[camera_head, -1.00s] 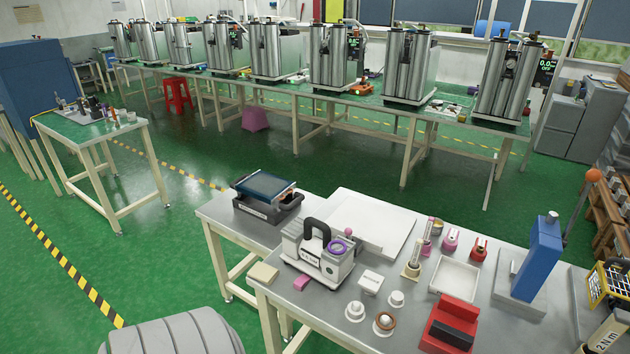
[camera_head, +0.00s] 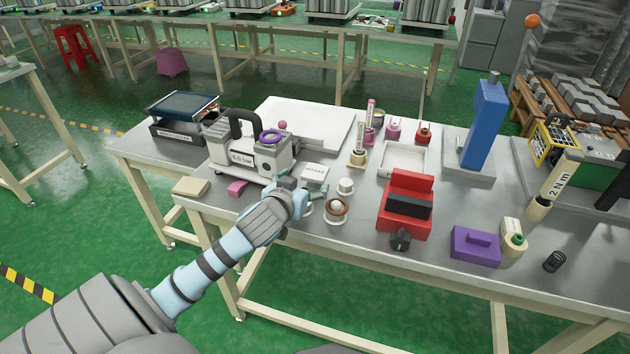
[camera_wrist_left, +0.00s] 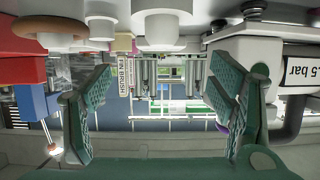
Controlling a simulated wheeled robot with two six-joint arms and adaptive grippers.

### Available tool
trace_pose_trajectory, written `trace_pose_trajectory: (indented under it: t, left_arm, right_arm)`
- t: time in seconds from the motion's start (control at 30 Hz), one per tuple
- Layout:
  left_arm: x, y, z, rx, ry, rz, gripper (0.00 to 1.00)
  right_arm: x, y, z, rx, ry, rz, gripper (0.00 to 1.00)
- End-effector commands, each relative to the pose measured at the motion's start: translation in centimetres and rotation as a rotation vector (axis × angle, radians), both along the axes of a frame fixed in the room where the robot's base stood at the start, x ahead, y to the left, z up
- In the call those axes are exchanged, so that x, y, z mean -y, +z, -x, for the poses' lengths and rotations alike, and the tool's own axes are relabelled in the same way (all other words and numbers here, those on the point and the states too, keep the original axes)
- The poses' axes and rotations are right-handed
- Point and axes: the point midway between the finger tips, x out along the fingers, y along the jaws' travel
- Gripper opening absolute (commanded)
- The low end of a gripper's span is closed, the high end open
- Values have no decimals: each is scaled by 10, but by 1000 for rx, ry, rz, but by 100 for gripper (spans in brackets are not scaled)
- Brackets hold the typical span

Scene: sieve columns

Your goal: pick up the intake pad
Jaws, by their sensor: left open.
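A low white block with small dark lettering (camera_head: 314,172), which I take for the intake pad, lies on the grey table right of the 0.5 bar unit (camera_head: 262,155). My left gripper (camera_head: 300,199) is just in front of it, low over the table edge. In the left wrist view its two green fingers (camera_wrist_left: 162,80) are wide apart with nothing held between them. That view is upside down, and I cannot tell the pad there for sure. My right gripper is in neither view.
A white knob (camera_head: 345,186) and a brown-ringed cup (camera_head: 336,209) stand close right of the gripper. A red block fixture (camera_head: 407,203) and a white tray (camera_head: 403,160) are further right.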

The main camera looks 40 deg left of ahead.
Motion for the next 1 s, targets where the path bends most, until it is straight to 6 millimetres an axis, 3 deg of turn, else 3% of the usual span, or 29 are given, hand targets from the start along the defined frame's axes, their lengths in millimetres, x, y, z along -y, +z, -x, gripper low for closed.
trace_pose_trajectory:
  t: [0.4,0.67,0.9,1.0]
  left_arm:
    - [-24,-28,-63,-1,1,2,77]
    - [-27,-28,-71,-2,-3,0,77]
    - [-27,-28,-71,-2,-3,0,42]
    - [-27,-28,-71,-2,-3,0,41]
  right_arm:
    - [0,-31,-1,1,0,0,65]
    - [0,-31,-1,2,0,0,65]
    - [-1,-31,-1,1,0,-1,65]
    - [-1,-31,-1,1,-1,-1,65]
